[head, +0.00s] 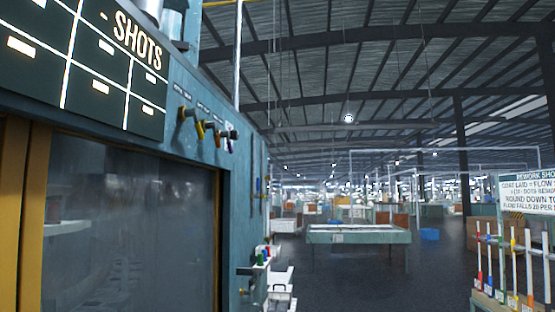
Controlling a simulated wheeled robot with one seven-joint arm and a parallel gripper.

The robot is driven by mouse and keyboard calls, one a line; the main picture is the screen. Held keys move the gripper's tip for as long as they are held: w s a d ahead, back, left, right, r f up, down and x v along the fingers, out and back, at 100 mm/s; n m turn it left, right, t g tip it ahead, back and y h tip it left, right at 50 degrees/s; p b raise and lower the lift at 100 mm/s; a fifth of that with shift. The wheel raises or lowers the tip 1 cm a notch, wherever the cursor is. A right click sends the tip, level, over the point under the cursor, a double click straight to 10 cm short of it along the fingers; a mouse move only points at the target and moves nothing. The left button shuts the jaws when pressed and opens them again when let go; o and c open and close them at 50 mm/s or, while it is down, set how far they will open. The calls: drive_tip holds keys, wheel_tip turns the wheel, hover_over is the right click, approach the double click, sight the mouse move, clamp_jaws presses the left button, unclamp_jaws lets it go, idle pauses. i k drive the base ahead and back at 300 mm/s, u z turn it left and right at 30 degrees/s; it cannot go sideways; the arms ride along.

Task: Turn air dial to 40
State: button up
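A row of several small knobs with coloured parts sticks out from the blue-green cabinet wall (238,180), to the right of the dark board. The nearest knob (184,114) looks dark and brassy, then come a yellow one (200,129), a red one (217,138) and a dark one with blue (232,140). Small white labels stand above them, too small and slanted to read. I cannot tell which knob is the air dial, nor any setting. My gripper is not in view.
A board marked "SHOTS" (118,82) hangs above a dark glass pane (125,225) in an amber frame. A small shelf (262,262) juts out low on the cabinet. A rack of coloured tubes (505,270) stands right, a table (358,236) farther back. Open floor lies between.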

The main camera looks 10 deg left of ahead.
sight(235, 134)
drive_tip(key=u, duration=0.15)
drive_tip(key=i, duration=1.6)
drive_tip(key=u, duration=0.3)
